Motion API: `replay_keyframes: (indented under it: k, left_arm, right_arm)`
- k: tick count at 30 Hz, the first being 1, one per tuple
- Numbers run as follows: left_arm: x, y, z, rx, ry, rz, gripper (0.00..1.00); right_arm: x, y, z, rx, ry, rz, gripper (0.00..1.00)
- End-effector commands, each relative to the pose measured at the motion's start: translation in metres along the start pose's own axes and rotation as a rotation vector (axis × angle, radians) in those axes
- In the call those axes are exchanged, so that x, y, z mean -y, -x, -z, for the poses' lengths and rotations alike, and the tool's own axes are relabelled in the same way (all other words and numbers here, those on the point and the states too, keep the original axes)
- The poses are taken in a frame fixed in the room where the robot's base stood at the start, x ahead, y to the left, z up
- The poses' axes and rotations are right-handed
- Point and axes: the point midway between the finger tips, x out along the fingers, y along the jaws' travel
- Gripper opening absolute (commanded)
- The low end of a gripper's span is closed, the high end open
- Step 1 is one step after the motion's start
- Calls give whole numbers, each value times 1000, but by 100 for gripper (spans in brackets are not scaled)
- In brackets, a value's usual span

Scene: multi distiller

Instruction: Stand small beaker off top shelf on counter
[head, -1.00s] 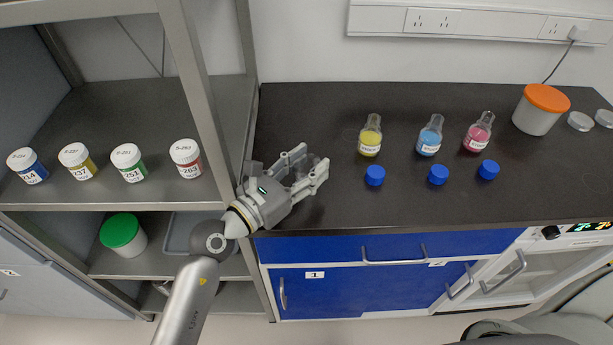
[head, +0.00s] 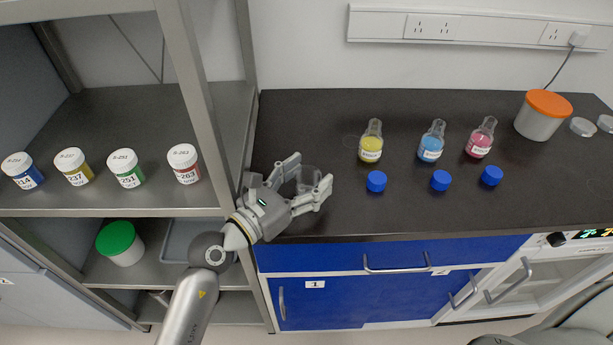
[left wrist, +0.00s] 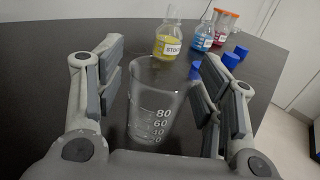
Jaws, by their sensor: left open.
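The small clear beaker (left wrist: 155,105) with white volume marks stands upright on the black counter (head: 330,130), between the open fingers of my left gripper (left wrist: 153,95). In the head view the beaker (head: 309,179) shows faintly between the fingertips of the left gripper (head: 305,180), near the counter's left end. In the left wrist view there are gaps between the fingers and the glass. My right gripper is not in view.
A yellow bottle (head: 371,143), a blue bottle (head: 432,142) and a pink bottle (head: 481,138) stand to the right, with blue caps before them. An orange-lidded tub (head: 541,115) stands further right. The metal rack at left holds several labelled jars. Its post is close to my left arm.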

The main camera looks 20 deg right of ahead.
Motion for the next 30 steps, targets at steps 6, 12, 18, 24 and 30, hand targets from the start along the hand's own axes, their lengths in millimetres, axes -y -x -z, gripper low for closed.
replay_keyframes:
  k: [6,12,18,24,30]
  left_arm:
    - [-1,7,-2,-2,-1,-2,62]
    - [-1,40,-1,-3,-1,-2,62]
    - [0,66,-2,-2,-1,-1,62]
    - [0,75,-3,-1,0,0,62]
    - [0,75,-3,-1,0,0,62]
  right_arm:
    - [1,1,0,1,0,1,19]
    - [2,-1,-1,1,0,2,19]
    - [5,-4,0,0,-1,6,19]
    - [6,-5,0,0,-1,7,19]
    - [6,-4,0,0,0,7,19]
